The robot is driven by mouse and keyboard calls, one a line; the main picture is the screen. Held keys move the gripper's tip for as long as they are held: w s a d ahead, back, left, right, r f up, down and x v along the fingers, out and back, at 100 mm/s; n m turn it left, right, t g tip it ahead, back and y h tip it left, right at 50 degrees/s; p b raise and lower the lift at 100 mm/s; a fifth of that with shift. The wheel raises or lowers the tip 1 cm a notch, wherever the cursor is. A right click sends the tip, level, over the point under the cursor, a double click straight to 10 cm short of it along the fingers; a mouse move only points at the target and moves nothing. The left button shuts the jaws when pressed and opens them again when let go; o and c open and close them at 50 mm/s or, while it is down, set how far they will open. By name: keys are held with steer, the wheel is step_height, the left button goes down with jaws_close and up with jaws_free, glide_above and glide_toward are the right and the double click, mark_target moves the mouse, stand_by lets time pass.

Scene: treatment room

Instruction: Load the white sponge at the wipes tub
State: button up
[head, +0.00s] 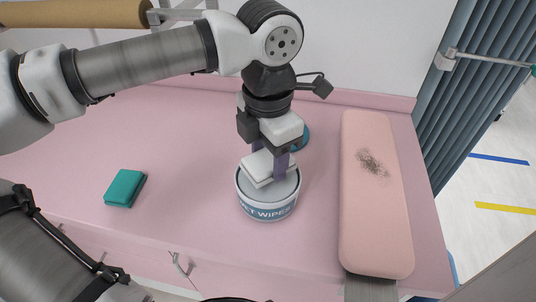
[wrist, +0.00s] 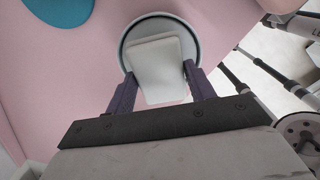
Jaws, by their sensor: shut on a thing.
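The white sponge (head: 258,168) is held between the two purple fingers of my gripper (head: 269,164), right over the mouth of the wipes tub. It also shows in the wrist view (wrist: 160,68), with a finger on each side. The wipes tub (head: 267,210) is a round white tub with a teal "WET WIPES" label, standing on the pink counter. Its rim (wrist: 124,45) surrounds the far part of the sponge in the wrist view. I cannot tell whether the sponge touches the tub's inside or hangs just above it.
A teal sponge (head: 125,188) lies on the pink counter (head: 190,165) to the left. A teal round thing (head: 304,138) is partly hidden behind my gripper. A pink pad (head: 375,210) with dark specks lies at the right.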

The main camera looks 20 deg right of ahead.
mark_target(268, 158)
steer(key=shift+r+p, duration=1.25)
steer(key=shift+r, duration=1.1)
steer(key=shift+f, duration=0.1)
